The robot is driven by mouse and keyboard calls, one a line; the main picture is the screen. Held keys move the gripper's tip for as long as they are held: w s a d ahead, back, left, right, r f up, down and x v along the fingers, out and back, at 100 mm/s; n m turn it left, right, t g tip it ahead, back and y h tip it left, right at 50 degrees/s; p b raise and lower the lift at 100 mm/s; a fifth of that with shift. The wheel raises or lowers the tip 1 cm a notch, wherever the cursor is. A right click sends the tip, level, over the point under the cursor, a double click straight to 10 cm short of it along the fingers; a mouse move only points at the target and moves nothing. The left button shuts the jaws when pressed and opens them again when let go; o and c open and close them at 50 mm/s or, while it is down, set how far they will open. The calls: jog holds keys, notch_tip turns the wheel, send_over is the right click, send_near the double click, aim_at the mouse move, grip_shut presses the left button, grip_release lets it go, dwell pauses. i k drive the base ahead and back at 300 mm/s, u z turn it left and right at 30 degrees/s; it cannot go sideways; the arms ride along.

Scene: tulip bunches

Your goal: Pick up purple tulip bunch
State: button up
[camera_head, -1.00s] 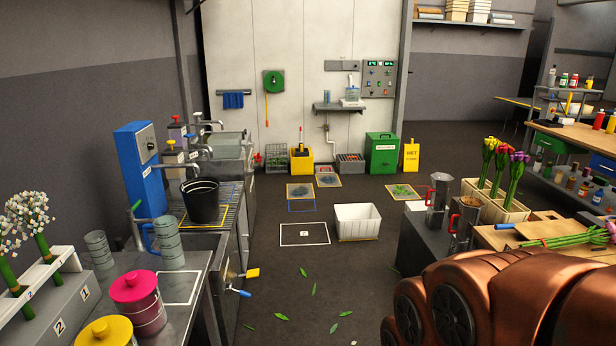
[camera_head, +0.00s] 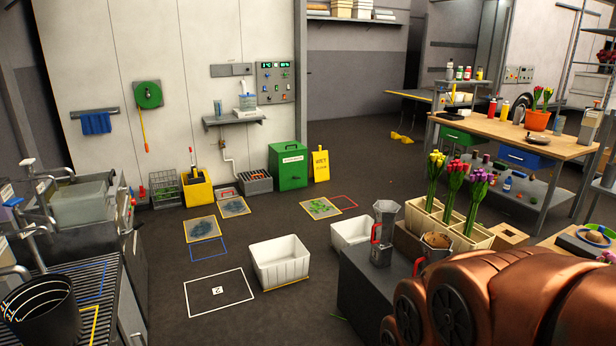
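The purple tulip bunch (camera_head: 479,184) stands upright in the right part of a cream divided holder (camera_head: 472,243), with green stems down into it. A red tulip bunch (camera_head: 455,178) stands to its left and a yellow tulip bunch (camera_head: 435,166) left of that. My copper arm crosses the bottom right, in front of the holder's lower side. My gripper is out of the picture, so its state is hidden.
A metal moka pot (camera_head: 383,232) stands left of the holder on a dark grey counter (camera_head: 362,285). White bins (camera_head: 279,265) sit on the floor. A wooden workbench (camera_head: 545,142) with a potted tulip (camera_head: 538,119) stands behind. The central floor is mostly clear.

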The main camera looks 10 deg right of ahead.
aim_at(477, 191)
jog(key=z, duration=0.45)
jog(key=i, duration=1.5)
jog(key=z, duration=0.45)
